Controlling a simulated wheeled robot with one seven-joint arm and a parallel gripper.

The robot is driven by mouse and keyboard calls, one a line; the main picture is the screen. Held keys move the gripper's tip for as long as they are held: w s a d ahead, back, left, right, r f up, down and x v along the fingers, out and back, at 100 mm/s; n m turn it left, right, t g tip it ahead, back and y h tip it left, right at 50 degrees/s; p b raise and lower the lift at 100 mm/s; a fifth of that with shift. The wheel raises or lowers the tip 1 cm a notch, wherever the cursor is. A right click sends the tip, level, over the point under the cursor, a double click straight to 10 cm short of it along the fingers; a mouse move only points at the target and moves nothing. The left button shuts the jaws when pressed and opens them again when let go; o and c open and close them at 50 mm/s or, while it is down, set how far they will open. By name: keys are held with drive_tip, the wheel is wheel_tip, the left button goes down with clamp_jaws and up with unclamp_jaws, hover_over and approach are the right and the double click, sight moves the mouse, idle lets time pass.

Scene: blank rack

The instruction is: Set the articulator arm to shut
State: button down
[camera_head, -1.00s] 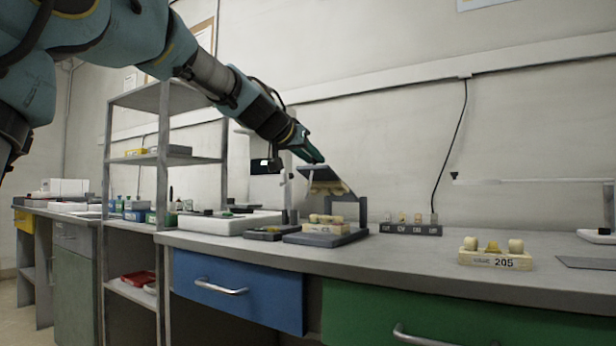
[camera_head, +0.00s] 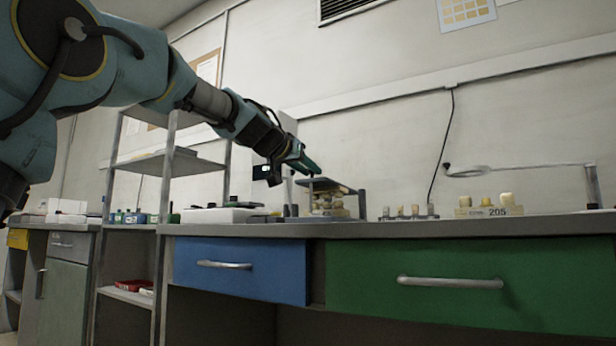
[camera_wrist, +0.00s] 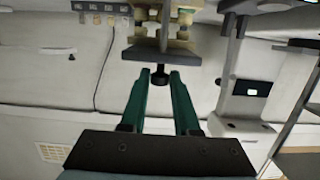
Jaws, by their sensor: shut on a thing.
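The articulator stands on the bench; its dark upper arm (camera_head: 325,184) is close to level, over pale dental casts (camera_head: 326,204). From this low angle I cannot tell if the upper and lower casts touch. In the wrist view the grey upper arm (camera_wrist: 160,50) crosses the top middle, with the yellowish casts (camera_wrist: 182,18) past it. A small black knob (camera_wrist: 160,78) sticks out of the arm toward me. My gripper (camera_wrist: 161,76) has its green fingers on either side of this knob, shut on it. It also shows in the head view (camera_head: 312,170), at the arm's left end.
A small rack with several teeth (camera_head: 409,213) and a cast block marked 205 (camera_head: 488,209) stand to the right. A white tray (camera_head: 218,215) lies to the left, with a metal shelf (camera_head: 170,160) beyond. A lamp-like stand (camera_head: 590,185) is at the far right.

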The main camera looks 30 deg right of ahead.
drive_tip(key=shift+f+b, duration=0.7)
drive_tip(key=shift+f, duration=0.45)
drive_tip(key=c, duration=0.7)
unclamp_jaws()
drive_tip(key=shift+a+r, duration=0.1)
drive_tip(key=shift+r, duration=0.1)
drive_tip(key=b+v, duration=0.1)
drive_tip(key=v, duration=1)
